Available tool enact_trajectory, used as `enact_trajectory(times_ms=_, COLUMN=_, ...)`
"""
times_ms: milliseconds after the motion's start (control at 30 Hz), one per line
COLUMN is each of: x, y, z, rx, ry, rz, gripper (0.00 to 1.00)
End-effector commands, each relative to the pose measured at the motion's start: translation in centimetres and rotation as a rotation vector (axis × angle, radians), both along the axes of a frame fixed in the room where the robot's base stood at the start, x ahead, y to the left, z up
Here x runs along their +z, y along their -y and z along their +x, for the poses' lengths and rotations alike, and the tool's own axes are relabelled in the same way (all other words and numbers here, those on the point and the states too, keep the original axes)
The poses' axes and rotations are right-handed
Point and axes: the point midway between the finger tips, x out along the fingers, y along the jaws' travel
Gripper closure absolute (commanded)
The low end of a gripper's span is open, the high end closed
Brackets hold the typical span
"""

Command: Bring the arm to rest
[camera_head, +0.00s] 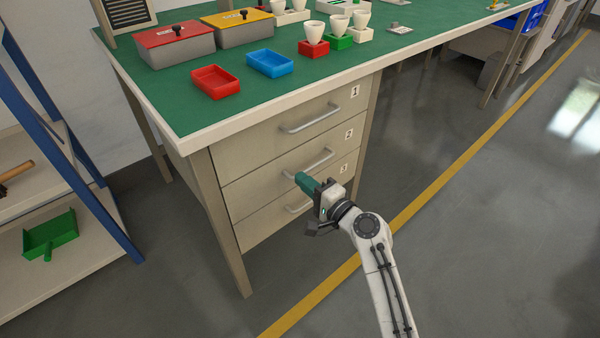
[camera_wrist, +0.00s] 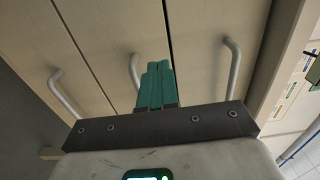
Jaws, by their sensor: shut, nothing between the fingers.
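My gripper (camera_head: 303,179) is in front of the drawer unit under the green-topped bench. Its teal fingers are together and empty in the wrist view (camera_wrist: 155,84). In the head view the fingertips overlap the area around the handle of drawer 2 (camera_head: 315,163) and the front of drawer 3 (camera_head: 262,215). I cannot tell whether they touch anything. The wrist view shows three drawer handles, the middle one (camera_wrist: 134,72) just behind the fingers. Drawers 1 to 3 look shut.
On the bench (camera_head: 290,88) are a red tray (camera_head: 215,82), a blue tray (camera_head: 270,63), lidded boxes (camera_head: 176,46) and white bulb-like cups in coloured holders (camera_head: 314,33). A blue-framed shelf (camera_head: 60,130) stands at left. Open floor (camera_head: 490,220) lies to the right, crossed by a yellow line.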

Motion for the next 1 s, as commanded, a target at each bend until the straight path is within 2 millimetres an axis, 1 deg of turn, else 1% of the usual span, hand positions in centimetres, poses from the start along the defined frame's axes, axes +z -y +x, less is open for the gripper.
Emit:
enact_trajectory(times_ms=33, x=0.2, y=0.8, z=-0.6, rx=-0.005, ry=-0.001, rz=0.001, gripper=1.00)
enact_trajectory(times_ms=300, x=0.1, y=3.9, z=-3.7, rx=-0.004, ry=0.000, rz=0.001, gripper=1.00)
enact_trajectory(times_ms=500, x=0.1, y=4.9, z=-4.7, rx=-0.003, ry=0.001, rz=0.001, gripper=1.00)
enact_trajectory(times_ms=700, x=0.0, y=5.0, z=-4.8, rx=-0.002, ry=0.001, rz=0.000, gripper=1.00)
enact_trajectory(times_ms=767, x=-0.3, y=5.1, z=-5.2, rx=0.003, ry=0.002, rz=-0.017, gripper=1.00)
enact_trajectory(times_ms=867, x=-1.9, y=5.6, z=-7.2, rx=0.033, ry=0.008, rz=-0.119, gripper=1.00)
enact_trajectory(times_ms=967, x=-4.9, y=7.0, z=-11.1, rx=0.091, ry=0.009, rz=-0.312, gripper=1.00)
enact_trajectory(times_ms=1000, x=-6.3, y=8.0, z=-12.9, rx=0.120, ry=0.002, rz=-0.406, gripper=1.00)
